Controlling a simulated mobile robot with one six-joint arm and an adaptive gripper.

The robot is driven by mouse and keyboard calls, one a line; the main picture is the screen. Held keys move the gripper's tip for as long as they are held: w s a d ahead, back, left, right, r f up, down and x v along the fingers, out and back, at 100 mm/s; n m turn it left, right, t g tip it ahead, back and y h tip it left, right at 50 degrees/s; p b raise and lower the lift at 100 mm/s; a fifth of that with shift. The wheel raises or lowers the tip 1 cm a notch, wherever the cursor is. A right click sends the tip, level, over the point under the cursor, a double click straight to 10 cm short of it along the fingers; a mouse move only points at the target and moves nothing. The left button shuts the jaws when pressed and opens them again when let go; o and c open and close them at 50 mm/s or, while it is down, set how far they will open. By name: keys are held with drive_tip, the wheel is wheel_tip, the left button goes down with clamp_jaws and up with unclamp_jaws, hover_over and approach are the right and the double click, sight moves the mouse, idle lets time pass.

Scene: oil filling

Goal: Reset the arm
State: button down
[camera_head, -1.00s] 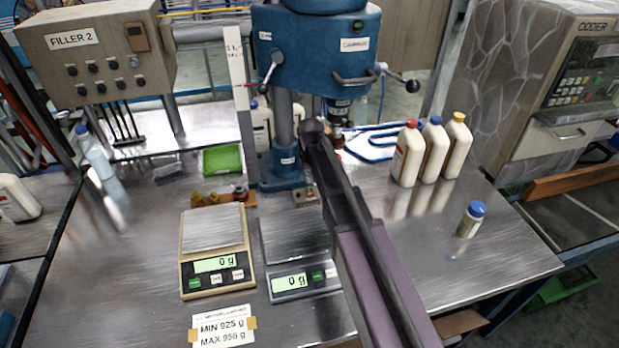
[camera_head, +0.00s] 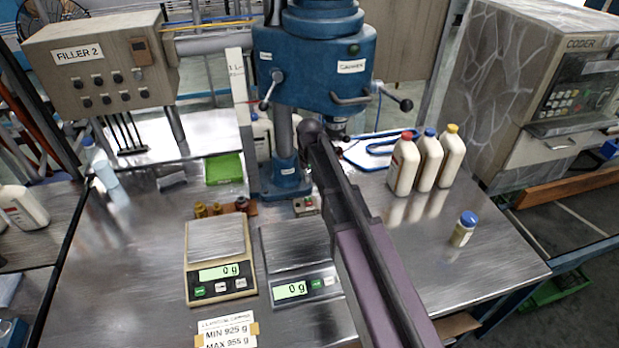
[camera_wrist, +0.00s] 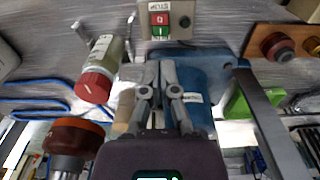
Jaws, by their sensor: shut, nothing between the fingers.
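In the wrist view my gripper (camera_wrist: 165,95) is shut, with its fingers close together and nothing seen between them. It points toward the blue capper column (camera_wrist: 205,95). In the head view my dark arm reaches up from the bottom right to the front of the blue capper (camera_head: 315,70); the gripper is hidden there behind the arm. A pale bottle with a red cap (camera_wrist: 100,70) shows left of the fingers in the wrist view, apart from them.
Three white bottles (camera_head: 428,160) and a small blue-capped jar (camera_head: 463,228) stand on the right. A red-green button box (camera_wrist: 163,20) is near the column. A green tray (camera_head: 223,168) lies behind. The bench front right is clear.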

drive_tip(key=shift+s, duration=0.1)
drive_tip(key=s+d+m, duration=0.1)
drive_tip(key=s+d, duration=0.5)
drive_tip(key=s, duration=0.4)
drive_tip(key=s+d+m, duration=0.1)
drive_tip(key=s+d, duration=0.6)
drive_tip(key=s, duration=0.4)
drive_tip(key=c, duration=1.4)
unclamp_jaws()
drive_tip(key=c, duration=0.6)
unclamp_jaws()
